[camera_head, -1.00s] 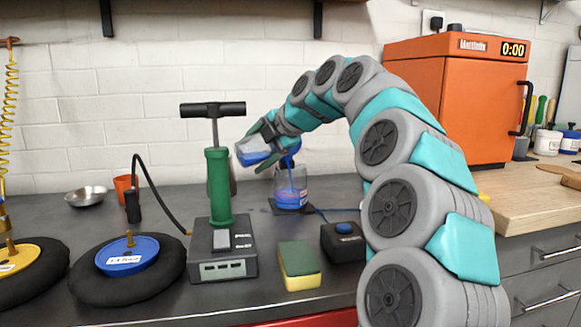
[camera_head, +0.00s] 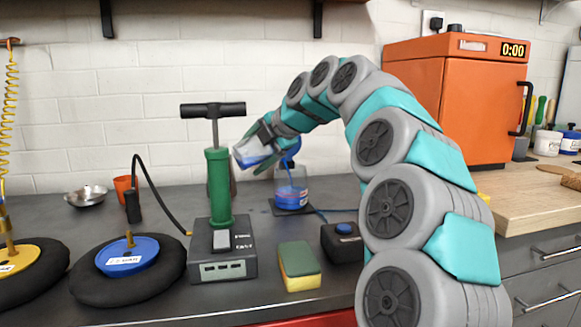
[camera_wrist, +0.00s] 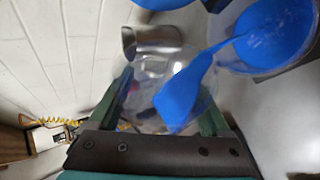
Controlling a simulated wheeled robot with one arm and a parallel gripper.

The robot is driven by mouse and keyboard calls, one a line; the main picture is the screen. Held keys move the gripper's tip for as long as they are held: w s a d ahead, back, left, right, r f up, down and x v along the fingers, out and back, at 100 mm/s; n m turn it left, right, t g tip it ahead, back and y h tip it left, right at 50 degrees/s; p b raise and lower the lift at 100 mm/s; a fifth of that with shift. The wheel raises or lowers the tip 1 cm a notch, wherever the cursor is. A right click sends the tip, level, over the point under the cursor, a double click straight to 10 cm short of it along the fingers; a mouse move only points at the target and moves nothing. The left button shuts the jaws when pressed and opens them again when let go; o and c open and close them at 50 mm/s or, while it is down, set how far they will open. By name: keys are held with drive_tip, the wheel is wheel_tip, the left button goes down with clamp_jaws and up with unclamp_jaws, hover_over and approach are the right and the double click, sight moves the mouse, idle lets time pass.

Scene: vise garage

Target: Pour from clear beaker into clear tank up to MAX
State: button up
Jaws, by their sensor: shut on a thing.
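My gripper (camera_head: 268,135) is shut on the clear beaker (camera_head: 252,154), which is tipped far over, above and left of the tank. In the wrist view the beaker (camera_wrist: 150,65) sits between my fingers (camera_wrist: 165,88). Blue liquid (camera_wrist: 185,95) gathers on its right side and runs out over the lip as a stream. The clear tank (camera_head: 303,183) stands upright on a dark mat on the bench with blue liquid inside. In the wrist view the stream reaches the blue in the tank (camera_wrist: 275,35). The MAX mark is not readable.
A green hand pump (camera_head: 219,190) stands left of the beaker. In front lie a green and yellow sponge (camera_head: 299,268) and a black box with a blue button (camera_head: 343,242). A metal bowl (camera_head: 86,196) and orange cup (camera_head: 124,188) are at the back left. An orange oven (camera_head: 450,100) stands right.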

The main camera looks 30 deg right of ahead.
drive_tip(key=shift+f+b, duration=0.3)
drive_tip(key=shift+b, duration=0.25)
drive_tip(key=shift+f+n+h+b, duration=0.35)
drive_tip(key=shift+n+h+b, duration=0.15)
drive_tip(key=shift+h+b, duration=0.45)
drive_tip(key=shift+r, duration=0.1)
